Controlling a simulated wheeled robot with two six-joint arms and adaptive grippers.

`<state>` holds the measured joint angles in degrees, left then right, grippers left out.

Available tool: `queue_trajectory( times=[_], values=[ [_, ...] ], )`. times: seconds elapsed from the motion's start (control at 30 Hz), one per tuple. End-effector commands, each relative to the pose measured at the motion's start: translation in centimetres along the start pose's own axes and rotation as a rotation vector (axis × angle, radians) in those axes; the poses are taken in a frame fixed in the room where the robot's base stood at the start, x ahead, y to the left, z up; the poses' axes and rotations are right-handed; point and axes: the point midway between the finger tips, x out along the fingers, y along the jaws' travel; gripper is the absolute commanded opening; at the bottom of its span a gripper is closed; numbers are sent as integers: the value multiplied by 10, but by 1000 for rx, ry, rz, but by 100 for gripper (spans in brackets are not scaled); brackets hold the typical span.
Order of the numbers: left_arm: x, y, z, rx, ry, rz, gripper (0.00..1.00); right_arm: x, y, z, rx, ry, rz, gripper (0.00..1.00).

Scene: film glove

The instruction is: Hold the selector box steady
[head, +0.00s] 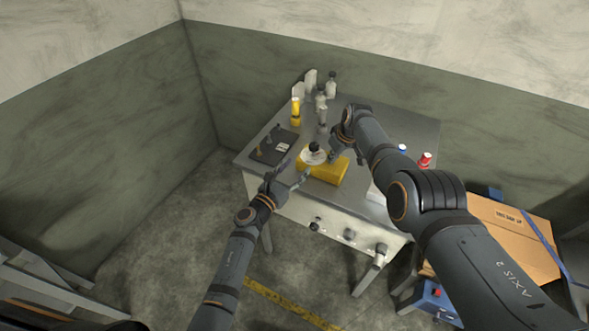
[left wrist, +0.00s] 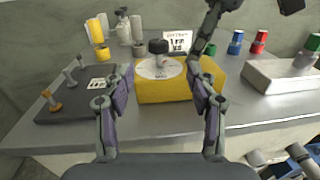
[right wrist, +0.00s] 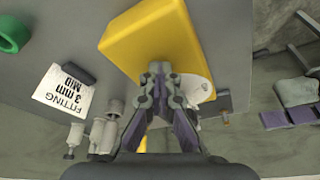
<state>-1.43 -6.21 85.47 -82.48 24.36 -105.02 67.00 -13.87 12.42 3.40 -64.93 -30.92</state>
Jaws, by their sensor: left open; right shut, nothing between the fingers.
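The selector box is a yellow block (head: 328,172) near the table's front edge, with a white dial and a black knob (head: 314,147) on top; it also shows in the left wrist view (left wrist: 178,93). My left gripper (head: 291,172) is open just in front of the box. In the left wrist view its fingers (left wrist: 158,78) frame the box, apparently short of gripping it. My right gripper (head: 336,152) is shut and empty above the back of the box. In the right wrist view its fingers (right wrist: 158,72) hide part of the box (right wrist: 150,35) and dial (right wrist: 198,90).
A dark panel (left wrist: 75,100) with small levers lies left of the box. A printed card (right wrist: 65,93) and several bottles stand behind it. Blue (head: 402,149) and red (head: 425,159) containers and a pale metal block (left wrist: 285,75) are to the right.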

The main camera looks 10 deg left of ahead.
Motion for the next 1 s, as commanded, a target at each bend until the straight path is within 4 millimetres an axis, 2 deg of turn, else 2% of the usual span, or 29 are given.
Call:
queue_trajectory(
  times=[0.03, 0.13, 0.23, 0.4, 0.57, 0.77, 0.87, 1.0],
  values=[
    [0, 0, -1, 0, 0, 0, 58, 6, -3, 7, 2, -15, -9, 0],
    [1, 1, -2, 2, 0, -13, 58, 6, -3, 7, 2, -15, -9, 0],
    [6, 8, -6, 13, 1, -110, 58, 6, -3, 7, 2, -15, -8, 0],
    [4, 39, -7, 14, 7, -330, 58, 6, -2, 7, 2, -15, -8, 0],
    [-4, 62, -1, 2, 8, -428, 58, 6, -3, 7, 2, -14, -8, 0],
    [0, 61, 0, -3, 5, -440, 58, 6, -3, 7, 2, -14, -9, 0],
    [14, 54, 1, -4, 1, -443, 58, 6, -3, 7, 2, -14, -9, 0],
    [44, 40, 1, -6, 0, -448, 58, 6, -3, 7, 2, -14, -9, 0]
  ],
)
